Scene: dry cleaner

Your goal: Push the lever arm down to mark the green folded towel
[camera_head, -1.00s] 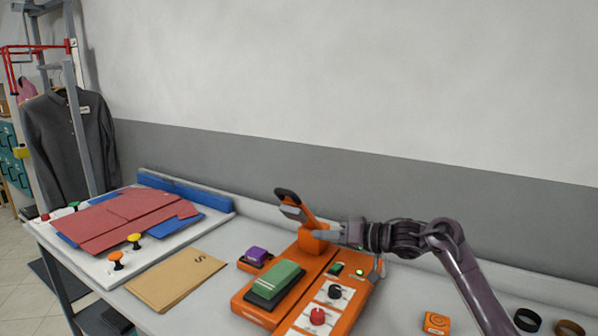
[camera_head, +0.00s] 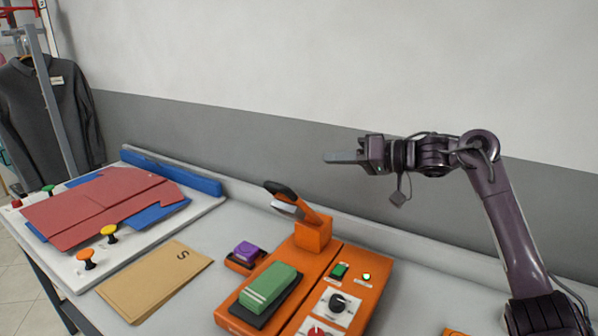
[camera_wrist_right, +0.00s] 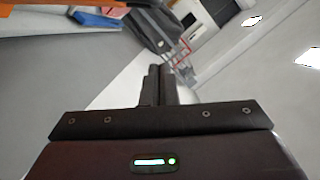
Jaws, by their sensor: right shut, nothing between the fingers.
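The green folded towel (camera_head: 270,284) lies on a dark pad on the left part of the orange marking machine (camera_head: 325,268). The machine's lever arm (camera_head: 291,201), with a black grip and a pale underside, slants up and to the left from its orange block, with its end raised above the towel. My right gripper (camera_head: 328,157) is shut and empty, in the air above and to the right of the lever, apart from it. In the right wrist view its fingers (camera_wrist_right: 158,84) are together. My left gripper is not in view.
A purple stamp pad (camera_head: 247,251) sits left of the machine. A brown envelope (camera_head: 157,279) lies further left. Knobs and a lit green light (camera_head: 367,276) are on the machine's right panel.

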